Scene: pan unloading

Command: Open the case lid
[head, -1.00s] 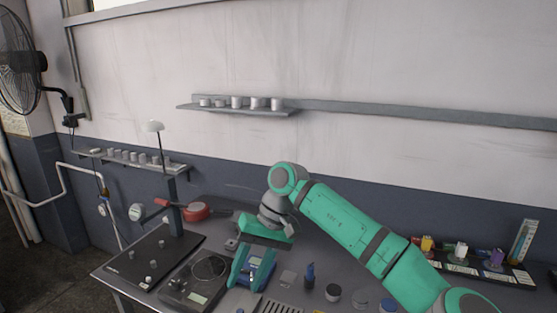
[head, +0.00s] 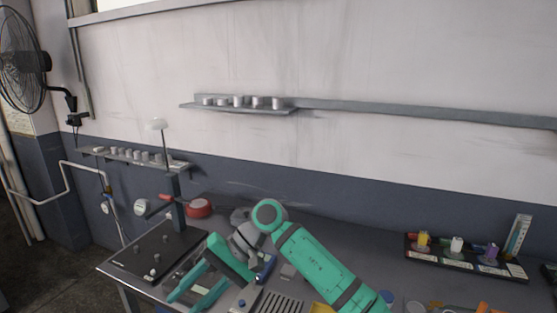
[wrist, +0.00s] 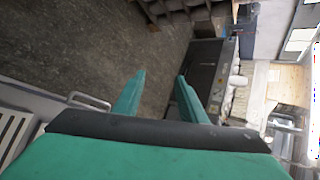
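My gripper (head: 182,304) is low at the front left of the workbench in the head view. Its two green fingers are apart, and in the wrist view the gripper (wrist: 158,77) is open with nothing between the fingers. The floor shows beyond the fingertips there. I cannot make out a case or its lid for certain in either current view. A thin metal handle (wrist: 90,100) shows left of the fingers in the wrist view; I cannot tell what it belongs to. My arm and gripper hide part of the bench.
A black board (head: 130,264) with a post and small knobs lies left of my gripper. A slotted grey plate (head: 278,303) is to its right. A red round object (head: 199,208) stands behind. A rack with coloured items (head: 468,257) is at the back right.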

